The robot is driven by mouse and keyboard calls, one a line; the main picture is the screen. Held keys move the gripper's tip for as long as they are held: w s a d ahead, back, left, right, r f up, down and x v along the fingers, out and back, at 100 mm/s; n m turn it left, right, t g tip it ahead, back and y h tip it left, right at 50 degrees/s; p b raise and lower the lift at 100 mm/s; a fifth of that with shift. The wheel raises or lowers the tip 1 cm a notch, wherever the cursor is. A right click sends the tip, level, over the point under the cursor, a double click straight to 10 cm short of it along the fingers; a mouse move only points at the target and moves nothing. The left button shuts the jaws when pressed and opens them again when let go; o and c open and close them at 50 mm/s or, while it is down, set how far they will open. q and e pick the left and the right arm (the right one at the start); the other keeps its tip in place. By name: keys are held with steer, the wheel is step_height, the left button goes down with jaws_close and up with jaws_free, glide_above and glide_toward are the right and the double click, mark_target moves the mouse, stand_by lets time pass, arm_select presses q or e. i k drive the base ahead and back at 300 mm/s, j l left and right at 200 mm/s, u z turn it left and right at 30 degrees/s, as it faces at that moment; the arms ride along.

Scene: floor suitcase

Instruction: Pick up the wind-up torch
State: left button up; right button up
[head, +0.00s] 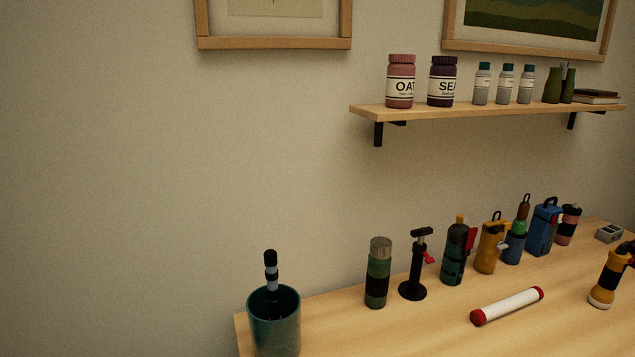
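No gripper of mine shows in the head view. Several upright gadgets stand on the wooden table (415,322), and I cannot tell for sure which is the wind-up torch. A blue body with a dark top handle (542,231) stands farther back. A dark green body with an orange top and red side part (454,255) stands to the left of the yellow one. A yellow and black torch-like thing (604,280) is near the right edge, partly cut off.
A teal cup (273,325) holds a dark stick-like item. A green flask (377,273), black stand (413,270) and white red-ended tube (507,306) are on the table. A shelf (430,112) with jars hangs above. The front middle tabletop is clear.

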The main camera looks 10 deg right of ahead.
mark_target(601, 296)
steer(key=z, duration=1.85)
steer(key=i+l, duration=0.25)
steer(key=i, duration=0.15)
steer(key=i+l+u, duration=0.8)
steer(key=l+u, duration=0.15)
